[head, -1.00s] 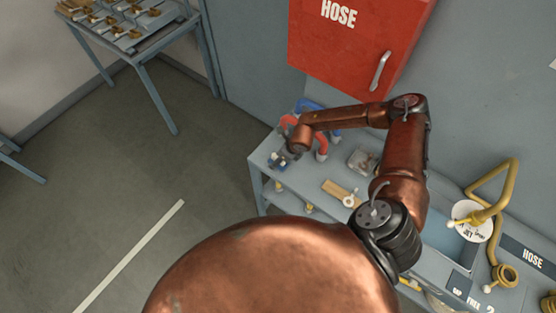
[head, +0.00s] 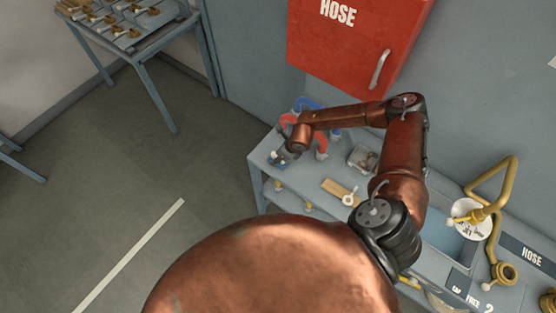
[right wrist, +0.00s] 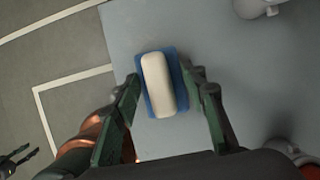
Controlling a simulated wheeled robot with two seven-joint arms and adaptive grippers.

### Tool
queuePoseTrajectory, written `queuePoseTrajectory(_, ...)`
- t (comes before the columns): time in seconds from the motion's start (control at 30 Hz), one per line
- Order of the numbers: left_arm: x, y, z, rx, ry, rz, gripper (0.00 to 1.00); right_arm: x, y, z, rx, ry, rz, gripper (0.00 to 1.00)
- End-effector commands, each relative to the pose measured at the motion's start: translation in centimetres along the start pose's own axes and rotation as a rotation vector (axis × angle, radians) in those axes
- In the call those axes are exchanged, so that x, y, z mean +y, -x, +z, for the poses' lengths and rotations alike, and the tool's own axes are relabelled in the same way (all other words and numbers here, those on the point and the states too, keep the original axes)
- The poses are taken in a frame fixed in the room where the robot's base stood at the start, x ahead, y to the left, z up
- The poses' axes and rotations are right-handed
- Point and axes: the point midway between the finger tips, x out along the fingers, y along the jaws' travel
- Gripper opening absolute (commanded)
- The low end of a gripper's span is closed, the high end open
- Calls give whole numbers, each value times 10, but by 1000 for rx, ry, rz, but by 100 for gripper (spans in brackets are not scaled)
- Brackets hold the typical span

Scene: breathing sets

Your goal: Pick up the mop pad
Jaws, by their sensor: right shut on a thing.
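The mop pad (right wrist: 158,85) is a cream block on a blue base, seen in the right wrist view over the grey bench top. My right gripper (right wrist: 168,93) has one dark finger on each side of the pad and is shut on it. In the head view my right gripper (head: 284,157) is at the bench's left end, with a small blue part of the pad (head: 277,162) showing below it. Whether the pad touches the bench is unclear. A dark pronged shape, probably my left gripper (right wrist: 20,162), shows at the lower left of the right wrist view; its opening is unclear.
The grey bench (head: 262,160) also holds red and blue curved pieces (head: 320,142), a clear box (head: 363,158) and a tan piece (head: 338,189). A red hose cabinet (head: 350,40) hangs above.

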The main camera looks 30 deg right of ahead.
Motion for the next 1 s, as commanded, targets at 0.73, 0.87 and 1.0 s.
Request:
queuePoseTrajectory(0.73, 0, -13, 0, 2, -1, 0, 38, 19, 73, 0, -1, 3, 0, 15)
queuePoseTrajectory(0.87, 1, -22, 2, 0, 0, 0, 38, 36, 104, -11, 2, 4, 1, 15)
queuePoseTrajectory(1.0, 1, -30, 5, -3, 0, 0, 38, 55, 126, -29, 1, 3, 1, 15)
